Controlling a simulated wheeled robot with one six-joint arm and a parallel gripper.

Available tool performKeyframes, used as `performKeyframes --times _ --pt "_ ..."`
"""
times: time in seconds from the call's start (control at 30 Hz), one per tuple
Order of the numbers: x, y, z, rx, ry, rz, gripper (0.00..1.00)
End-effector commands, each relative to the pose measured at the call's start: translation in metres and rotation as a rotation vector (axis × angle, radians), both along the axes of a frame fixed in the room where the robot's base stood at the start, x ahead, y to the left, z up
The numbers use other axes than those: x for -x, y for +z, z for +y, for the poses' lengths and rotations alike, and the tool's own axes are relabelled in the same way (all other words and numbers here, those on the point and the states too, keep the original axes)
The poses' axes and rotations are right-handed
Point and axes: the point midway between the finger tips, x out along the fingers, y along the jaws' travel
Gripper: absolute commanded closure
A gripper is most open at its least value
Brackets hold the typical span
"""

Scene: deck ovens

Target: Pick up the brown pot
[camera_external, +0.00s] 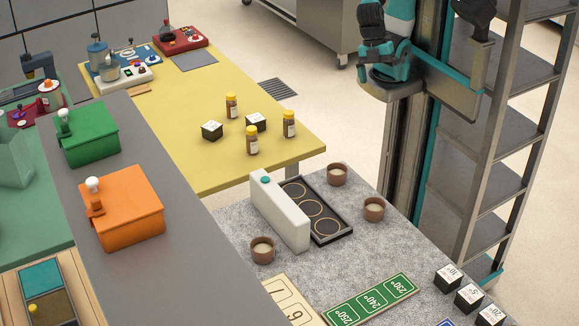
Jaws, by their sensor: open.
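Three small brown pots with pale contents stand upright on the grey speckled table top. One brown pot (337,175) is behind the dark tray, one (374,210) is to the right of it, and one (262,251) is at the near left of the white block. Nothing holds any of them. My arm (400,18) is folded at the top of the picture, beyond the table and well away from the pots. Its upper part is cut off by the frame edge, and I cannot make out my gripper.
A white block (278,212) with a teal button stands beside a dark tray (333,235) with round wells. Green number cards (370,299) and several dark cubes (447,277) lie nearer. A yellow table (200,100) holds jars. A shelf rack (500,130) stands at right.

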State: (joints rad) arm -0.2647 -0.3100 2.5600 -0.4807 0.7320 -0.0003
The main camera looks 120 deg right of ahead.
Motion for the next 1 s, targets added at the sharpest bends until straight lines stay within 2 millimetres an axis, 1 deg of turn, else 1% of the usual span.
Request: performKeyframes --times 0.17,0.27,0.37,0.4,0.47,0.5,0.6,0.7,0.83,1.0 --pt "-0.002 -0.002 0.000 0.002 -0.020 0.009 0.00" --pt "-0.014 -0.017 -0.001 0.017 -0.135 0.058 0.00" --pt "-0.034 -0.047 -0.005 0.056 -0.367 0.142 0.00" --pt "-0.043 -0.063 -0.009 0.080 -0.482 0.177 0.00" --pt "-0.054 -0.089 -0.015 0.120 -0.657 0.220 0.00" --pt "-0.061 -0.106 -0.021 0.148 -0.770 0.241 0.00" --pt "-0.072 -0.145 -0.036 0.214 -1.020 0.270 0.00" --pt "-0.077 -0.175 -0.051 0.264 -1.209 0.272 0.00" --pt "-0.079 -0.196 -0.063 0.298 -1.347 0.261 0.00" --pt "-0.079 -0.216 -0.066 0.308 -1.391 0.257 0.00"
